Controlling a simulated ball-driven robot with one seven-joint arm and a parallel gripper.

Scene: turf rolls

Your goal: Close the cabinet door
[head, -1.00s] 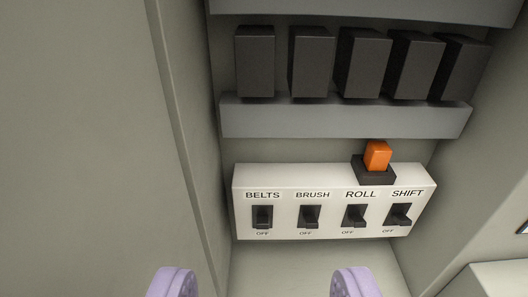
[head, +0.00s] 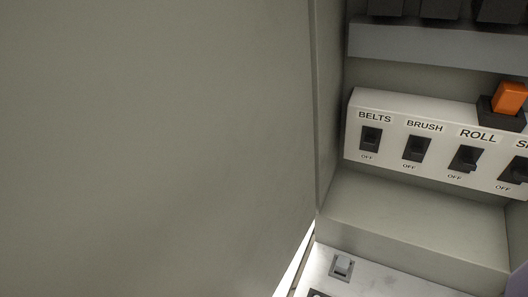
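A large plain grey panel (head: 150,150) fills the left half of the view; it looks like the cabinet door, standing open. Its right edge runs beside the cabinet interior. Inside, a white switch panel (head: 393,173) carries switches labelled BELTS, BRUSH and ROLL, and one cut off at the right edge. Each visible switch has OFF printed under it. Only a purple sliver of my gripper (head: 519,281) shows at the lower right edge. Its fingertips and their spacing are hidden, and I see no contact with the door.
An orange switch (head: 509,97) in a black base stands above the switch panel. A grey rail (head: 430,47) with dark blocks above it crosses the upper right. Below the cabinet floor (head: 420,215) is a pale surface with a small grey switch (head: 342,267).

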